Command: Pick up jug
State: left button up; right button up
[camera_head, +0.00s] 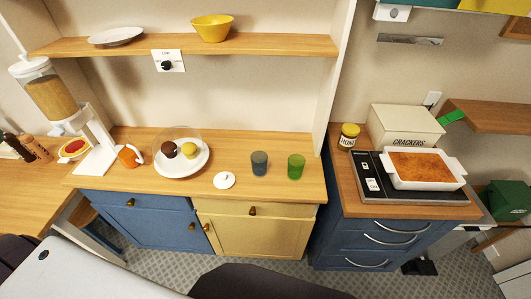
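No thing in view is clearly a jug. The nearest in kind is a small orange mug-like vessel (126,158) with a pale handle on its right. It stands on the wooden counter beside the white dispenser's foot. A grey-blue cup (259,163) and a green cup (296,166) stand apart toward the counter's right end. Neither of my grippers can be made out, so whether they are open or shut does not show.
The white dispenser (95,128) stands at the counter's left. A plate (181,170) holds two cakes under a clear dome. A small white lid-like disc (224,180) lies near the front edge. A white baking dish (425,183) sits on the hob at right. A shelf (270,45) overhangs the counter.

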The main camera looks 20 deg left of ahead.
aim_at(122, 145)
jog(key=u, duration=1.9)
jog(key=i+j+z, duration=0.25)
jog(key=j, duration=0.3)
jog(key=i+j+z, duration=0.2)
jog(key=j, duration=0.35)
jog(key=i+j+z, duration=0.25)
jog(key=j, duration=0.35)
jog(key=j+z, duration=0.2)
jog(key=j, duration=0.45)
jog(key=i+j+z, duration=0.1)
jog(key=j+z, duration=0.15)
jog(key=j, duration=0.4)
